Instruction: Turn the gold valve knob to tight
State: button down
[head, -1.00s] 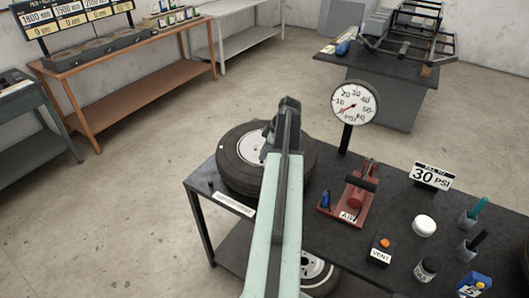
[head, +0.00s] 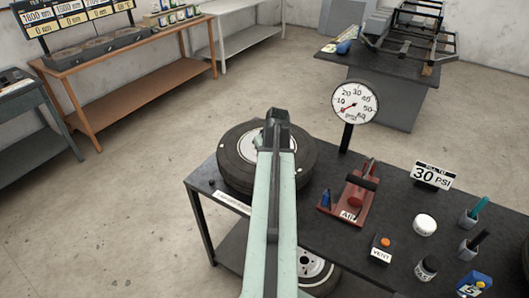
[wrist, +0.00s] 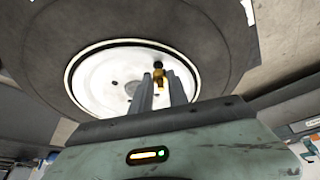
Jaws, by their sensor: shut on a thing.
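The tire (head: 233,170) lies flat on the dark bench, and its white wheel face (wrist: 95,85) shows in the wrist view. The gold valve knob (wrist: 158,74) stands on the wheel face, right of the hub hole. My gripper (wrist: 160,82) has its two grey fingers on either side of the knob and is shut on it. A dark round spot sits just beyond the knob. In the head view my arm covers the right middle of the tire and hides the knob and fingertips.
A pressure gauge (head: 355,103) stands behind the tire. Right of it on the bench are a red air pump (head: 350,195), a VENT button box (head: 382,248), a 30 PSI sign (head: 433,175), a white jar (head: 424,225) and pen holders. The bench's left edge is close to the tire.

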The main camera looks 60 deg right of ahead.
jog(key=shift+w+a+m+g+h, duration=0.15)
jog(key=shift+m+g+h, duration=0.25)
jog(key=shift+m, duration=1.2)
jog(key=c, duration=1.3)
grip_release()
jog(key=p+v, duration=0.7)
jog(key=shift+a+r, duration=0.15)
jog(key=shift+r, duration=0.2)
